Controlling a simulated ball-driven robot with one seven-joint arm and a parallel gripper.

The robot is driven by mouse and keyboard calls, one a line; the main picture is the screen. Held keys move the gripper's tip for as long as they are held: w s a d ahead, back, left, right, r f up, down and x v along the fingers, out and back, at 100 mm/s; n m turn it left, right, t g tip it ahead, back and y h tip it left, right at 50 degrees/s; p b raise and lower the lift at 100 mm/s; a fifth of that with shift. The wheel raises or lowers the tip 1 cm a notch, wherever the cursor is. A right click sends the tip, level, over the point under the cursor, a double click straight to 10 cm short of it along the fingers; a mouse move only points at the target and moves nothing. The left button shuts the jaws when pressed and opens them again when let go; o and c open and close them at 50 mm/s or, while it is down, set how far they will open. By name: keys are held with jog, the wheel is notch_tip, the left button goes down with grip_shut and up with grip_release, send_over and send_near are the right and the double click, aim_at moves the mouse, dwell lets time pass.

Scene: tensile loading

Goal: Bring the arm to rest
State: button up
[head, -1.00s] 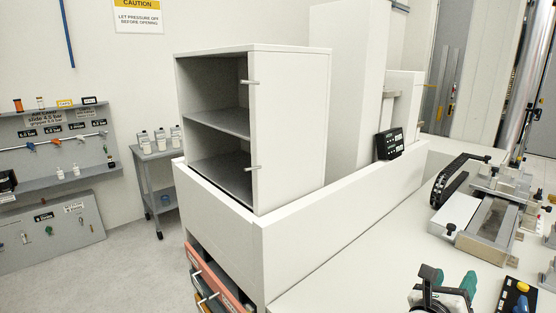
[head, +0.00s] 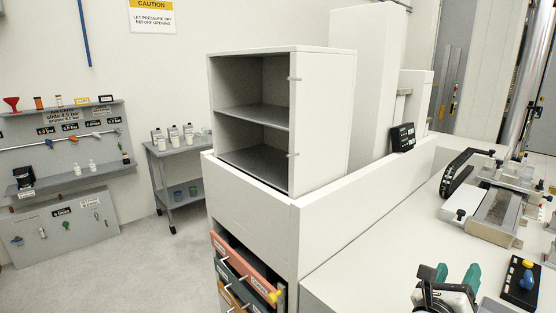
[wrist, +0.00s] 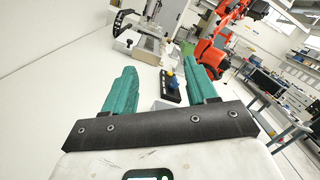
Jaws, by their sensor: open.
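My gripper shows in the wrist view (wrist: 163,90) with its two green fingers spread apart and nothing between them. In the head view my gripper (head: 456,275) is at the bottom right, above the white bench top, with its green fingertips pointing up in the picture. Part of it is cut off by the lower edge. In the wrist view a black control box (wrist: 171,88) with a blue and a yellow knob lies beyond the fingers, apart from them.
A white open cabinet (head: 325,120) with two compartments stands left of the bench. Drawers (head: 245,272) are below it. A slide fixture (head: 495,218) with a black cable chain sits on the bench at right. In the wrist view an orange robot arm (wrist: 212,48) stands beyond.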

jog(key=a+r+n+t+y+b, duration=0.1)
jog(key=a+r+n+t+y, duration=0.1)
jog(key=a+n+t+y, duration=0.5)
jog(key=r+n+t+y+b, duration=0.1)
jog(key=r+n+t+y, duration=0.3)
jog(key=n, duration=0.7)
jog(key=s+a+f+n+g+y+b, duration=0.1)
jog(key=s+a+f+n+g+y, duration=0.15)
jog(key=a+f+n+y, duration=0.45)
jog(key=s+a+f+n+g+y, duration=0.2)
jog(key=a+f+n+g+y, duration=0.15)
jog(key=f+n, duration=0.65)
jog(key=s+f+n+g, duration=0.3)
jog(key=s+f+g, duration=0.25)
jog(key=f, duration=0.35)
jog(key=s+d+f+g+h, duration=0.1)
jog(key=s+f+g+h, duration=0.1)
jog(key=s, duration=0.5)
jog(key=s+d+f+g+h+b, duration=0.1)
jog(key=s+d+f+g+h, duration=0.1)
jog(key=s+f+g, duration=0.2)
jog(key=s+d+f+n+g+h+b, duration=0.1)
jog(key=s+f+g, duration=0.3)
jog(key=s, duration=0.8)
jog(key=shift+s+d+f+h, duration=0.15)
jog(key=shift+d+f+h, duration=0.3)
jog(key=shift+f+h, duration=0.35)
jog(key=shift+f, duration=0.1)
